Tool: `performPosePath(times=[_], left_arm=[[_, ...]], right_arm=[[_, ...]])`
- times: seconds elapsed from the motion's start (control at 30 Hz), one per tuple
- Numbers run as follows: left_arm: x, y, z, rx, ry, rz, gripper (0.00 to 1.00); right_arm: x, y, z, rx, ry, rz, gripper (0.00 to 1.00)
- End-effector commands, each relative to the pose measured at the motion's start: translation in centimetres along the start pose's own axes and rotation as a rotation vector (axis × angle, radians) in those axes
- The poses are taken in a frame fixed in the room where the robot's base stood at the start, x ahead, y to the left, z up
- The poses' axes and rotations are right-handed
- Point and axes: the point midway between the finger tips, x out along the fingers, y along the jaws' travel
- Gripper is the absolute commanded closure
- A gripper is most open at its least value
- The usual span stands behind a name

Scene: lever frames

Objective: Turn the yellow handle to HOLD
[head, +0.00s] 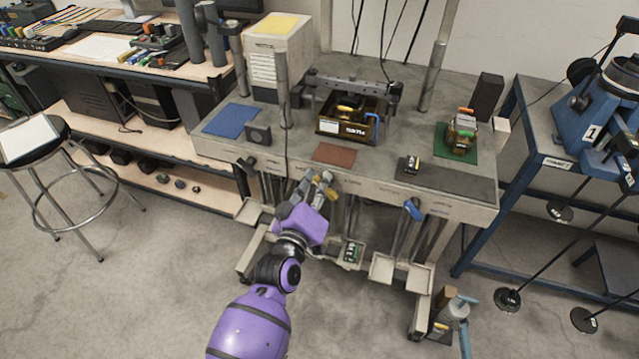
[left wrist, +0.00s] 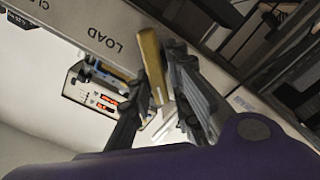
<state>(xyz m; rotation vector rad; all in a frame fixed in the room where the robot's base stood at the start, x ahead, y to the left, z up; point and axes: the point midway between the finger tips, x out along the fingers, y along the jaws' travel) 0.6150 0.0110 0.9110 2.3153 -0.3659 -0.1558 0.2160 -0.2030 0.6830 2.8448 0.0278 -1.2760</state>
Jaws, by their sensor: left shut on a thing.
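The yellow handle (left wrist: 151,66) is a flat yellow grip that stands between the fingers of my left gripper (left wrist: 160,78) in the left wrist view. The gripper is shut on it, and the fingers hide its lower part. In the head view my left gripper (head: 319,186) is at the front edge of the bench, below the brown-red mat, and little of the handle shows. The word LOAD (left wrist: 110,43) is printed on the pale front rail close to the handle. I cannot make out the word HOLD. My right gripper is not in view.
A blue handle (head: 413,209) hangs on the front rail to the right, and a black handle (head: 246,164) sits to the left. Small trays (head: 382,267) stick out below. The bench top (head: 288,133) holds a bin (head: 331,127) and mats. The floor in front is mostly clear.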

Motion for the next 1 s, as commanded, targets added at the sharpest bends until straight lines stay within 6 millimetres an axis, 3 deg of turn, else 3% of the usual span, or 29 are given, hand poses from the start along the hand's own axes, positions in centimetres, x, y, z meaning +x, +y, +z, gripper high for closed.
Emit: performPosePath(times=[0.17,0.2,0.3,0.67,0.77,1.0], left_arm=[[0.0,0.2,0.2,-0.002,-0.005,0.002,1.00],[0.0,0.2,0.2,-0.001,-0.005,0.002,0.78],[0.0,0.1,0.2,-0.001,-0.004,0.002,0.69],[-0.6,0.0,0.1,0.001,-0.001,0.000,0.69],[-1.9,-0.1,0.1,0.002,-0.002,-0.002,0.69],[-7.0,-0.1,0.1,0.002,-0.003,-0.002,0.69]], right_arm=[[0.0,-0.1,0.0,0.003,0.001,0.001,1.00],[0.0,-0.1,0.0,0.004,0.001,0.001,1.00],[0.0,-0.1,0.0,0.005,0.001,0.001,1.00],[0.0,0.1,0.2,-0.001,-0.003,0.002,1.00],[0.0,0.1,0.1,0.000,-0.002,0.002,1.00],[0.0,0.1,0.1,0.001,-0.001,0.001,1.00]])
